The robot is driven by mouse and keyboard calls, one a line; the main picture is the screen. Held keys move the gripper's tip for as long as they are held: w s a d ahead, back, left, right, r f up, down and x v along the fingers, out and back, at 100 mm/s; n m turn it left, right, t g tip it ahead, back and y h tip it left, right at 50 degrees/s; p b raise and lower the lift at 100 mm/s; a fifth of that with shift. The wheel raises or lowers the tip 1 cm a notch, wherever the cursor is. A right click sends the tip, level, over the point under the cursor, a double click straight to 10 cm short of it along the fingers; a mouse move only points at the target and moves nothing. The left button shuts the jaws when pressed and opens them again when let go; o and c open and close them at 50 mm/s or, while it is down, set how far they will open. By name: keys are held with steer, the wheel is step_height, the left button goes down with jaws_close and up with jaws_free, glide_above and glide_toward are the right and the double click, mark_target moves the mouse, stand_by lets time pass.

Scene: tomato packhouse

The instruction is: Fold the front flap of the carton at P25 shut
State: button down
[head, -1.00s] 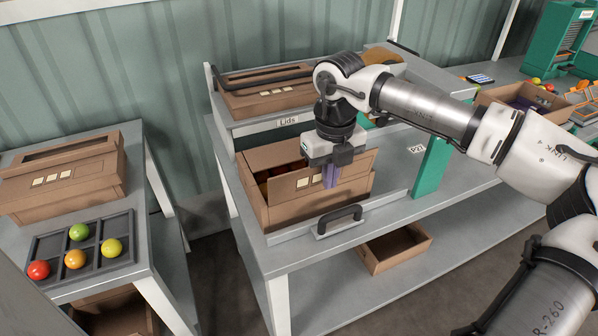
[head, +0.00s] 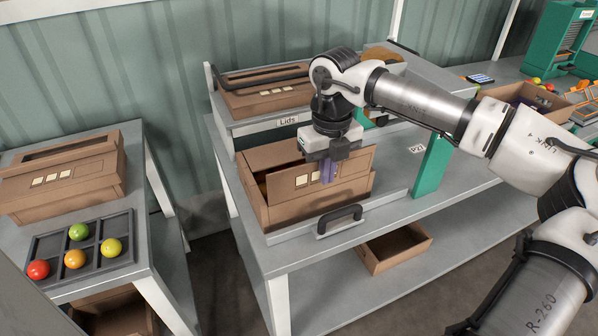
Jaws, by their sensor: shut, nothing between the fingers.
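The open brown carton (head: 300,212) stands on the grey table beside the upright label, which I read only unsurely as P25. Its front flap (head: 285,188), with pale square marks, slants up and inward over the opening from the front wall. A narrow dark gap shows at the left between flap and carton side. My gripper (head: 327,172) is shut with nothing held. Its purple fingers point down in front of the flap, seemingly against its outer face; exact contact is hard to tell. The gripper hides part of the flap and the carton's back.
A green post (head: 432,170) stands to the right. The Lids shelf (head: 240,126) with a closed carton (head: 265,102) rises behind. Bare tabletop (head: 480,175) lies right of the post.

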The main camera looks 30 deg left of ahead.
steer(key=shift+w+a+f+b, duration=0.25)
steer(key=shift+w+a, duration=0.6)
steer(key=shift+a, duration=0.25)
steer(key=shift+w+a+f+b, duration=0.1)
steer(key=shift+w+a+f, duration=0.15)
steer(key=shift+w+a, duration=0.7)
steer(key=shift+w+a+f+b, duration=0.2)
steer(key=shift+a+f+b, duration=0.15)
steer(key=shift+f, duration=0.2)
steer(key=shift+w+a+f+b, duration=0.15)
steer(key=shift+a+f+b, duration=0.15)
steer(key=shift+f, duration=0.2)
steer(key=shift+r, duration=0.15)
step_height(320, 180, up, 8)
steer(key=p, duration=0.5)
